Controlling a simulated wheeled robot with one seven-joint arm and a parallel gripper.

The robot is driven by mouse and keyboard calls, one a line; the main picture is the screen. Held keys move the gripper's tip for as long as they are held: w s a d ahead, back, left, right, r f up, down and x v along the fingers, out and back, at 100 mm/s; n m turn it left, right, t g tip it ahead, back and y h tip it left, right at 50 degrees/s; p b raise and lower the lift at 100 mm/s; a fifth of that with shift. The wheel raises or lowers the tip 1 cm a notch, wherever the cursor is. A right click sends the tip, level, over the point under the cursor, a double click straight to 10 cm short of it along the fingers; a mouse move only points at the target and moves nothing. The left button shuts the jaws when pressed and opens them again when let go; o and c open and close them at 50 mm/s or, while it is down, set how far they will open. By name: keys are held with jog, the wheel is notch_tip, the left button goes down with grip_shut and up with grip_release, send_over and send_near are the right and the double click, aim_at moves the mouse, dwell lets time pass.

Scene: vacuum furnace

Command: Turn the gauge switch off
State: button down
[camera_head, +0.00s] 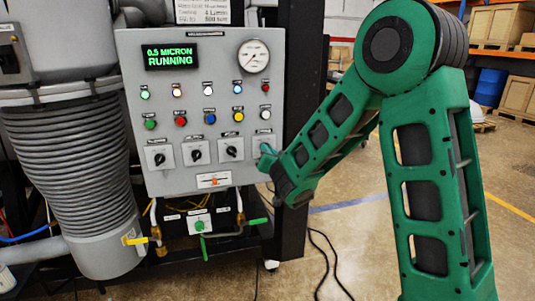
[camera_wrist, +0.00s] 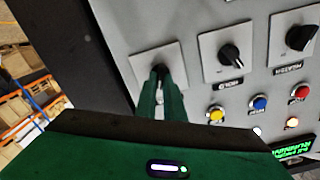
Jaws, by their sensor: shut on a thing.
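The grey control panel (camera_head: 215,105) carries a row of rotary switches with black knobs on light square plates. The rightmost one, taken as the gauge switch (camera_head: 265,140), is partly covered by my gripper (camera_head: 266,157); its label is too small to read. In the wrist view, which is turned over, this switch's plate (camera_wrist: 146,63) is at the upper left. My green gripper fingers (camera_wrist: 160,80) are shut on its dark knob (camera_wrist: 159,69). The fingers hide most of the knob, so its exact angle cannot be told.
Other rotary switches (camera_head: 231,149) sit close on the left, with coloured buttons (camera_head: 238,115) above. A green display (camera_head: 168,57) reads "0.5 MICRON RUNNING" beside a round dial (camera_head: 253,56). Valves with green handles (camera_head: 256,221) lie below.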

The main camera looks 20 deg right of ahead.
jog(key=n, duration=1)
jog(key=shift+s+f+n, duration=0.1)
jog(key=shift+f+n, duration=0.2)
jog(key=shift+n, duration=0.1)
dwell(0.4)
jog(key=c, duration=2)
grip_release()
jog(key=shift+o, duration=0.7)
jog(key=shift+a+r, duration=0.1)
jog(key=shift+r, duration=0.05)
